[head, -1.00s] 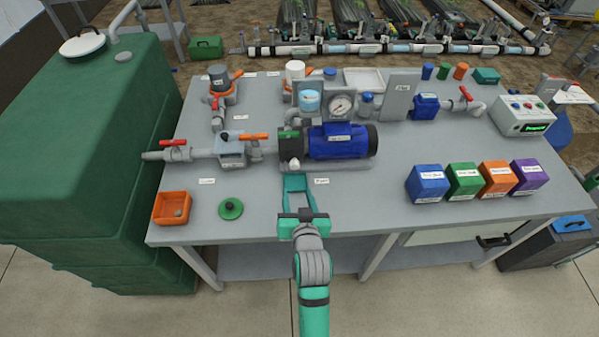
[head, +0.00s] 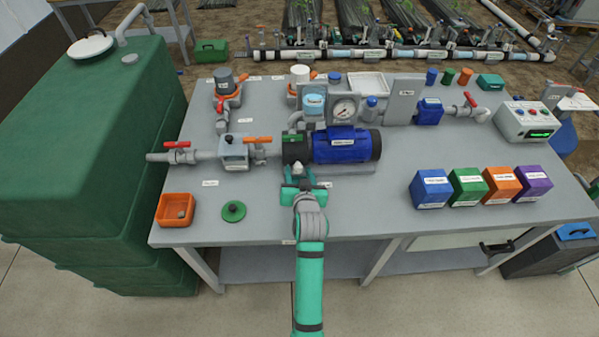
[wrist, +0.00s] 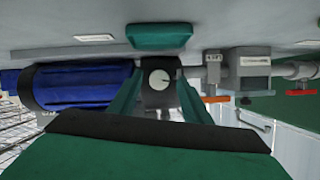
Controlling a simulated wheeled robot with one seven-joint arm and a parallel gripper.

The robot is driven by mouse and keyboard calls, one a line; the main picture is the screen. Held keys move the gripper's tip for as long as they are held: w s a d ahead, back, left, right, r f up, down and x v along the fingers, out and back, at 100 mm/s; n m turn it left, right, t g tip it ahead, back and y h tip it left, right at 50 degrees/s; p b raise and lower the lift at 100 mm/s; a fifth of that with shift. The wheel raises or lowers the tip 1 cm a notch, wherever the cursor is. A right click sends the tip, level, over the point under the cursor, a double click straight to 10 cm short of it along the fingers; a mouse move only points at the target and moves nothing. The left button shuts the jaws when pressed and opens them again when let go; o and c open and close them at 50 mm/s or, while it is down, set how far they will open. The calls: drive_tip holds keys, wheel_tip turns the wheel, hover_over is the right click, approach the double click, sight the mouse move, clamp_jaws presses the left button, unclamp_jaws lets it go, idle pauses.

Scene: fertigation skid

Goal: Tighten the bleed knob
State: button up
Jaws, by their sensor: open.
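The bleed knob is a small pale knob (head: 297,168) low on the front of the pump's dark housing, at the left end of the blue motor (head: 345,146). In the wrist view the round knob (wrist: 160,79) shows a dark pointer mark and faces the camera. My teal gripper (head: 298,177) is open just in front of the pump. In the wrist view its two fingers (wrist: 159,88) stand to either side of the knob, with gaps visible; whether their tips reach past its face I cannot tell.
Left of the pump, a pipe carries red (head: 173,144) and orange (head: 257,139) valve handles. An orange tray (head: 175,222) and a green disc (head: 233,211) lie at front left. Several coloured boxes (head: 431,189) stand at right. The bench front between is clear.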

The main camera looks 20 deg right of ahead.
drive_tip(key=shift+w+d+f, duration=0.1)
drive_tip(key=shift+w, duration=0.15)
drive_tip(key=shift+s+d, duration=0.1)
drive_tip(key=shift+d, duration=0.05)
drive_tip(key=shift+a, duration=0.35)
drive_tip(key=shift+c, duration=0.6)
drive_tip(key=c, duration=0.9)
drive_tip(key=shift+d, duration=0.3)
drive_tip(key=shift+a, duration=0.1)
